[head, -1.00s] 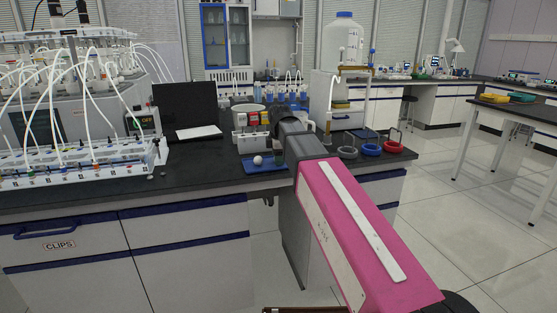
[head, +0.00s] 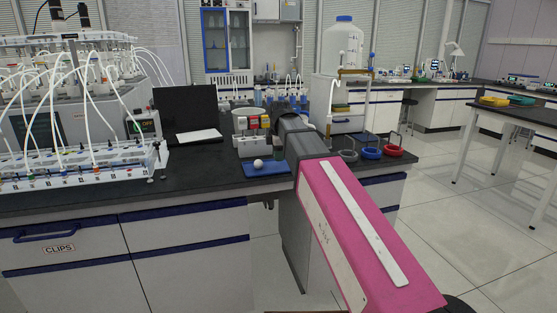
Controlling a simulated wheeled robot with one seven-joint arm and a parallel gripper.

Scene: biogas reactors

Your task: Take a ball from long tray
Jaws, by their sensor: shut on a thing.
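A small white ball (head: 258,164) rests on a flat blue tray (head: 254,173) near the front edge of the dark bench, left of my arm. I cannot tell for sure whether this blue tray is the long tray. My pink and grey arm reaches over the bench just right of the tray.
A white rack with red-labelled containers (head: 252,139) stands behind the tray. A black screen (head: 186,107) and tubed reactors stand left. Blue (head: 371,153) and red (head: 393,151) rings lie right of my arm. Bench between screen and tray is mostly clear.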

